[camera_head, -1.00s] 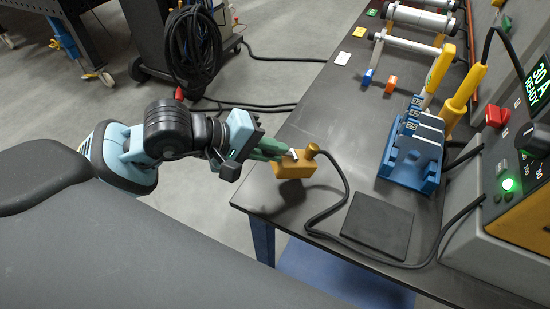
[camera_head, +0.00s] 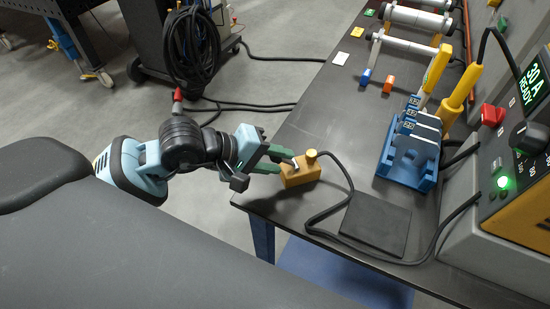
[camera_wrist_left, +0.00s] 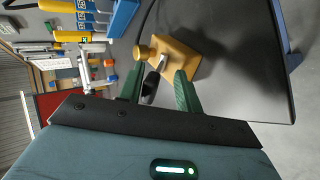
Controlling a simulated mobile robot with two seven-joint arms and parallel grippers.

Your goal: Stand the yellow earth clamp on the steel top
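The yellow earth clamp (camera_head: 301,173), a block with a round brass-coloured knob and a short grey lever, rests on the dark steel top (camera_head: 312,126) near its left edge. A black cable runs from behind it. My left gripper (camera_head: 283,160) is open at the clamp's left side, its green fingers apart. In the left wrist view the clamp (camera_wrist_left: 184,58) lies just past the spread fingertips (camera_wrist_left: 160,76), with its lever and a dark handle end pointing between them. I cannot tell whether a fingertip still touches it. My right gripper is not in view.
A black mat (camera_head: 376,223) lies right of the clamp, ringed by the cable (camera_head: 325,232). The power source (camera_head: 500,195) is at the right edge. Bare top lies beyond the clamp.

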